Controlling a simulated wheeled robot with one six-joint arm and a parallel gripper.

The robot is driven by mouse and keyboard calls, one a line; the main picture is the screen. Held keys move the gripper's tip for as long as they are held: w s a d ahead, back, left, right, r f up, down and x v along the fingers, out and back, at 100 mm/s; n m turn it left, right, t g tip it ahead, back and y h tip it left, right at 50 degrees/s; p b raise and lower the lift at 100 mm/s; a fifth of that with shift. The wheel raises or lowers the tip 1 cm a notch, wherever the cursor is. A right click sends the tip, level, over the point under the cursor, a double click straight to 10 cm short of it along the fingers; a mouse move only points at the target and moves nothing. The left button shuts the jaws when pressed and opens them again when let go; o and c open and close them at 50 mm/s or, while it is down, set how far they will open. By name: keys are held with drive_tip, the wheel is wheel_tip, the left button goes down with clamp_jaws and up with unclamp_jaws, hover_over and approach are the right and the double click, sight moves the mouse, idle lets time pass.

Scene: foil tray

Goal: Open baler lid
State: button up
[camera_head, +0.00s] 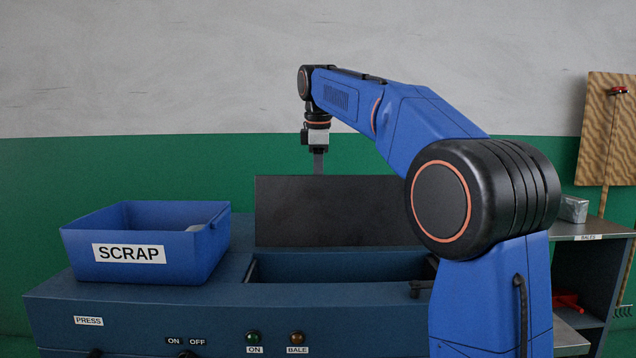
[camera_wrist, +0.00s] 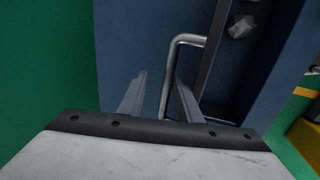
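The baler lid (camera_head: 335,212) is a dark panel standing about upright at the rear edge of the press opening (camera_head: 340,268). In the wrist view the lid (camera_wrist: 212,48) shows nearly edge-on. Its bent metal handle (camera_wrist: 170,75) lies between my gripper's fingers (camera_wrist: 157,90), closer to the right finger. A gap shows at the left finger, so my gripper looks open around the handle.
A blue SCRAP bin (camera_head: 150,255) stands left on the press top. A crumpled grey piece (camera_wrist: 242,27) lies in the chamber. The press front (camera_head: 150,325) has ON and BALE buttons. A shelf marked BALES (camera_head: 580,229) with a silvery block (camera_head: 573,208) stands right. My arm covers the right part.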

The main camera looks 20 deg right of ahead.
drive_tip(key=shift+w+d+f, duration=0.1)
drive_tip(key=shift+w+f, duration=0.05)
drive_tip(key=shift+f, duration=0.4)
drive_tip(key=d+v, duration=0.1)
drive_tip(key=v, duration=1.2)
drive_tip(key=shift+a, duration=0.5)
drive_tip(key=shift+s, duration=0.2)
